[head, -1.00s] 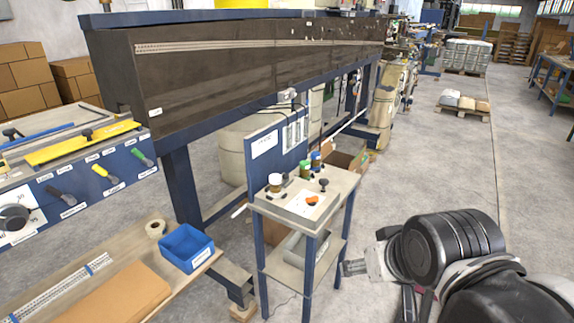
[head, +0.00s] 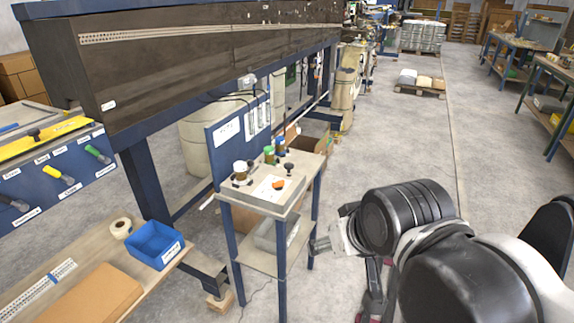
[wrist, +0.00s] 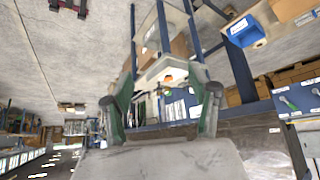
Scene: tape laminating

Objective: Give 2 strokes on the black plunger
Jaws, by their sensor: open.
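A black plunger-like knob (head: 289,169) stands upright on the top of a small blue-legged stand (head: 262,205), at its right side in the head view. An orange piece lies on a white sheet beside it. The stand also shows upside down in the wrist view (wrist: 152,72), between the fingers of my gripper (wrist: 163,78). My gripper is open and empty, apart from the stand. I cannot make out the black knob in the wrist view. In the head view my arm is at the lower right and most of the gripper is hidden.
Jars with white, green and blue lids stand on the stand, before a blue upright panel (head: 228,130). A blue bin (head: 154,246) and a tape roll (head: 121,228) sit on a bench at left. A long dark machine (head: 200,60) runs behind.

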